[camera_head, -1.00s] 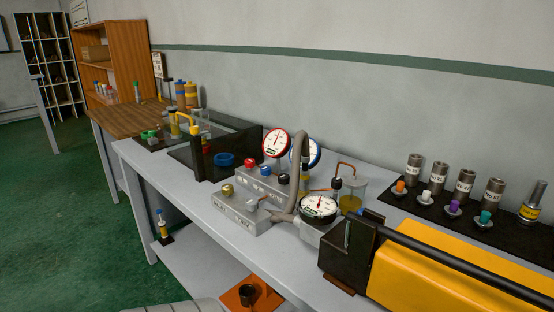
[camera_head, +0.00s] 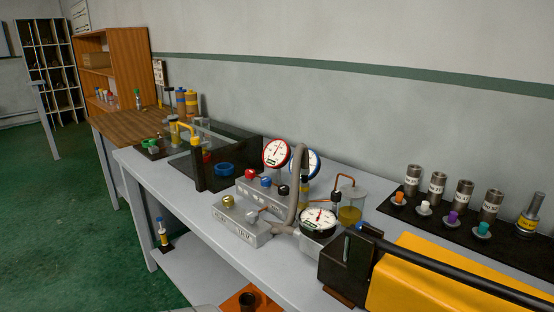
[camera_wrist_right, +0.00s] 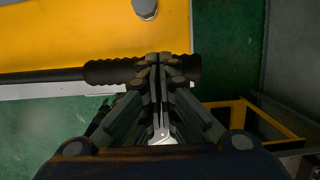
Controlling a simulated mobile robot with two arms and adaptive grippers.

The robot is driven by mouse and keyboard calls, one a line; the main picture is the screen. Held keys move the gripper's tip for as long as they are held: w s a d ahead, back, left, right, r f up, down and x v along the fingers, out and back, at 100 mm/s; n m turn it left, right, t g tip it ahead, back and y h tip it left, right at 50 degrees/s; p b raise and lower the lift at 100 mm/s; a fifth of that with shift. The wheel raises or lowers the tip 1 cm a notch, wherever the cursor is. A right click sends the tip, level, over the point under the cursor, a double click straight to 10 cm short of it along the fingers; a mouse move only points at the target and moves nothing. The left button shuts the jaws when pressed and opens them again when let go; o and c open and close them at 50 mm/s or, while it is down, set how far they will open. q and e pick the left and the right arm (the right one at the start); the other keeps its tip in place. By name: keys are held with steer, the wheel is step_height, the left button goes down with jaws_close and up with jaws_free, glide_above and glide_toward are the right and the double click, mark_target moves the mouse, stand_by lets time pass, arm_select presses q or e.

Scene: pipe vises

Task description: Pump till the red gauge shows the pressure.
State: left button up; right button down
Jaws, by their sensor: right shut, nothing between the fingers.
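The red-rimmed gauge (camera_head: 276,152) stands upright on the bench; its needle is too small to read surely. The yellow pump (camera_head: 425,275) is at the front right, with a long black lever (camera_head: 450,270) across it. In the right wrist view the lever's ribbed black grip (camera_wrist_right: 110,72) lies across the yellow body (camera_wrist_right: 90,35). My right gripper (camera_wrist_right: 160,62) is shut with nothing between its fingers, its tips over the grip; whether they touch it I cannot tell. My left gripper is not in view.
A blue-rimmed gauge (camera_head: 313,163) and a white gauge (camera_head: 318,222) stand near a grey hose (camera_head: 299,190). A valve block with red, blue and black knobs (camera_head: 262,198) is left of them. Several metal cylinders (camera_head: 437,187) stand on a black mat at right.

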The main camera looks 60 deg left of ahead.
step_height(320, 180, up, 2)
steer(key=shift+a+r+p, duration=0.15)
steer(key=shift+r+p, duration=0.05)
steer(key=shift+p, duration=0.2)
steer(key=shift+r, duration=0.15)
arm_select(q)
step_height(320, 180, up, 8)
steer(key=p, duration=0.5)
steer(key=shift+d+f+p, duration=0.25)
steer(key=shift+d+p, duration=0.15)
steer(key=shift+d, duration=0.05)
arm_select(e)
step_height(320, 180, up, 8)
steer(key=a, duration=0.2)
steer(key=shift+s+f, duration=0.25)
steer(key=shift+s, duration=0.1)
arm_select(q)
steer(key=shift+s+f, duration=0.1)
arm_select(e)
steer(key=shift+f, duration=0.1)
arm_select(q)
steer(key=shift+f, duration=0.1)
arm_select(e)
steer(key=shift+f, duration=0.1)
